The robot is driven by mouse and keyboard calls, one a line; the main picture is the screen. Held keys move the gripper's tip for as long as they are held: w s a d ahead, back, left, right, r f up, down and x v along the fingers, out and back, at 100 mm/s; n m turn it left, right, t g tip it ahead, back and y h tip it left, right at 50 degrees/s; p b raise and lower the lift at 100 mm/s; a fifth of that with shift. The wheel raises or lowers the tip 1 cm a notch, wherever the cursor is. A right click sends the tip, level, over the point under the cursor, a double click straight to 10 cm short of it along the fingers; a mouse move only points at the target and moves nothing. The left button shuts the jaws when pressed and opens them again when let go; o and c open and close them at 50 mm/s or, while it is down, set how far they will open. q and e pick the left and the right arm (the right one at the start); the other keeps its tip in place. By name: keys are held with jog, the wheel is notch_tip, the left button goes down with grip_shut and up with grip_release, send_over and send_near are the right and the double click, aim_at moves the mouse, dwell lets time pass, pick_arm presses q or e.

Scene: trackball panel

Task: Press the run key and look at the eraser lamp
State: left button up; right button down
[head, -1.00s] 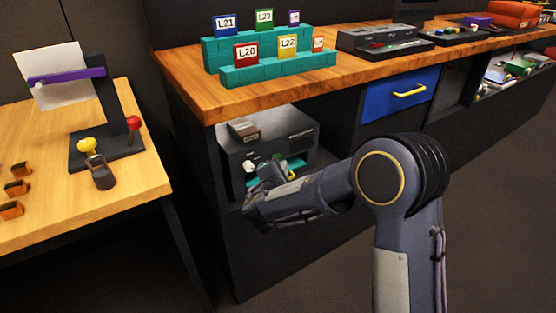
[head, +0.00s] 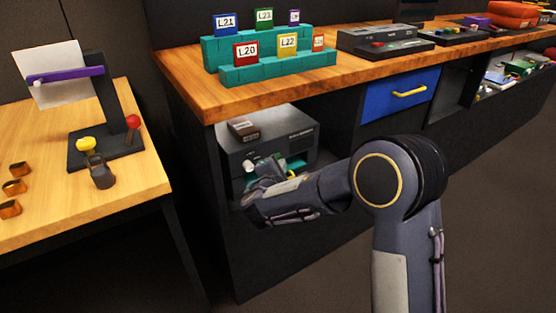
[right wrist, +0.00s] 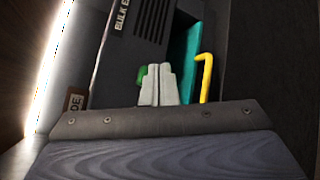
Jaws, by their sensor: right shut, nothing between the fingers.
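The eraser is a dark box (head: 268,143) in the open bay under the counter; its front reads "BULK E…" in the right wrist view (right wrist: 152,20). My right gripper (right wrist: 158,84) is shut and empty, its pale fingertips at the eraser's lower front. A green key (right wrist: 142,74) shows just behind and left of the fingertips, partly covered by them; I cannot tell whether they touch it or whether it is the run key. A teal part (right wrist: 186,62) and a yellow hooked bar (right wrist: 205,76) are to the right. I cannot make out a lit lamp. My left gripper is not in view.
A small brown box (head: 243,130) lies on the eraser. The wooden counter (head: 186,80) above carries labelled blocks on teal steps (head: 240,76). A blue drawer (head: 385,98) is to the right. A wooden table (head: 60,215) with a black stand (head: 108,148) is at left.

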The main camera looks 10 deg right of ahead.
jog(key=shift+w+a, duration=0.15)
jog(key=shift+w, duration=0.3)
dwell(0.4)
dwell(0.3)
jog(key=shift+s+d+b, duration=0.3)
jog(key=shift+s+b, duration=0.45)
jog(key=shift+s, duration=0.1)
jog(key=s, duration=0.1)
jog(key=s+d+b, duration=0.1)
jog(key=s, duration=0.1)
jog(key=s+b, duration=0.1)
jog(key=shift+s+d, duration=0.35)
jog(key=shift+s, duration=0.05)
